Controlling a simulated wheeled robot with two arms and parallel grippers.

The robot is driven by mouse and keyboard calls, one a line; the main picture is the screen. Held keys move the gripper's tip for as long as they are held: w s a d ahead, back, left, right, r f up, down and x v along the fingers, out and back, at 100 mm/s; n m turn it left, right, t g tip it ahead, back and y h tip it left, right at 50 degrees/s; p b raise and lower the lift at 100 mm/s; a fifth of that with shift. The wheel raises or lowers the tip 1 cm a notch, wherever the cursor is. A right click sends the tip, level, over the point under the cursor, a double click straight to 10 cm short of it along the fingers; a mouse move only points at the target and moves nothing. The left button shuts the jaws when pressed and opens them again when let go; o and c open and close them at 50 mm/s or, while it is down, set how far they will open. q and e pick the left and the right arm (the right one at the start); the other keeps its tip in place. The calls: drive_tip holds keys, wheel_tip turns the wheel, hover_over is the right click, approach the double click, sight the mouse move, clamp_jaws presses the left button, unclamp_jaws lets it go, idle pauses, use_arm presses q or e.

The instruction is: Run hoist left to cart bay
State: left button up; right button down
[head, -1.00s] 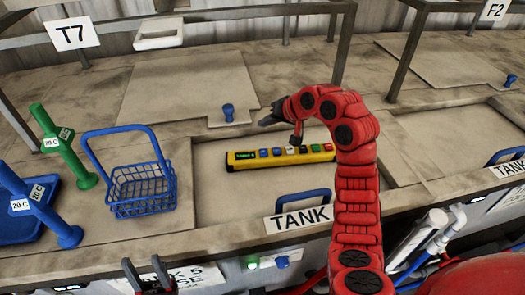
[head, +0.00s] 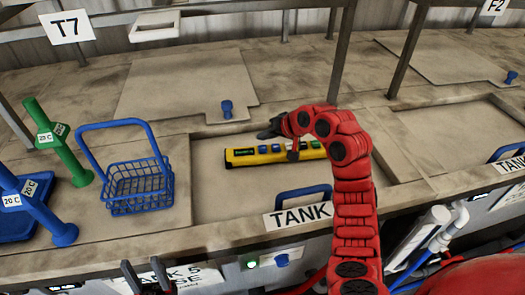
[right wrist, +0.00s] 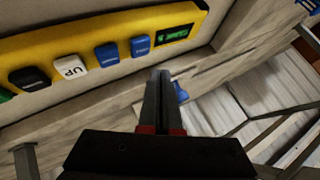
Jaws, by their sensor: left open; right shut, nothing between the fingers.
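A yellow hoist pendant (head: 240,158) with a row of coloured buttons lies in the recess at the middle of the bench. In the right wrist view the pendant (right wrist: 60,45) shows a green display (right wrist: 174,37), blue buttons (right wrist: 107,51), a white UP button (right wrist: 71,66) and a black button (right wrist: 29,79). My right gripper (head: 267,132) is shut and empty, beside the pendant's far side; its arm hides some buttons. Its closed fingertips (right wrist: 160,74) appear apart from the buttons. My left gripper (head: 143,267) is open and empty at the lower edge. The hoist is not identifiable.
A blue wire basket (head: 140,188) stands left of the recess, near green (head: 62,150) and blue (head: 42,213) posts. A TANK label (head: 298,215) and blue handle (head: 303,192) are at the front. A T7 sign (head: 67,26) hangs behind.

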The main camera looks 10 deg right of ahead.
sight(259, 147)
drive_tip(key=shift+f, duration=0.95)
drive_tip(key=shift+f+b, duration=0.1)
drive_tip(key=shift+b, duration=0.2)
idle(1.0)
drive_tip(key=shift+f, duration=0.3)
drive_tip(key=shift+f+b, duration=0.35)
drive_tip(key=shift+f, duration=0.1)
idle(0.6)
idle(0.3)
drive_tip(key=shift+r+p, duration=0.3)
drive_tip(key=shift+r, duration=0.6)
drive_tip(key=shift+r, duration=0.15)
drive_tip(key=shift+r+p, duration=0.9)
drive_tip(key=shift+r, duration=1.45)
idle(0.7)
